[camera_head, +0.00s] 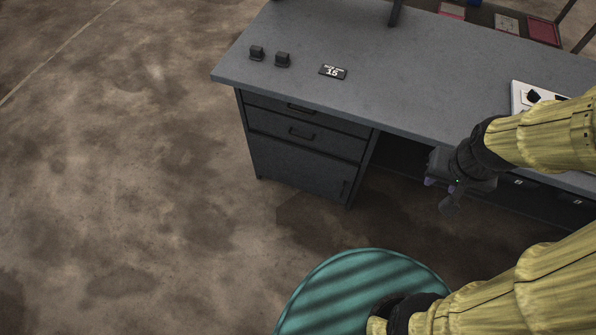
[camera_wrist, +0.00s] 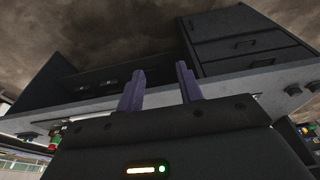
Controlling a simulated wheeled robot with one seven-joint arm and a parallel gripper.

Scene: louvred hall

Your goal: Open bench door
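The grey bench (camera_head: 420,65) has a dark cabinet under its left end with two drawers above a door (camera_head: 298,168). The bench door is shut, with a small upright handle (camera_head: 344,188) near its right edge. My gripper (camera_head: 439,192) is in front of the bench, to the right of the door and apart from it. In the wrist view its two purple fingers (camera_wrist: 161,90) stand apart with nothing between them. The wrist view is turned over; the cabinet with its drawers (camera_wrist: 245,45) shows at the upper right, beyond the fingers.
A white tray (camera_head: 521,97) is further right, partly hidden by my arm. Bare concrete floor (camera_head: 130,190) is open at the left.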

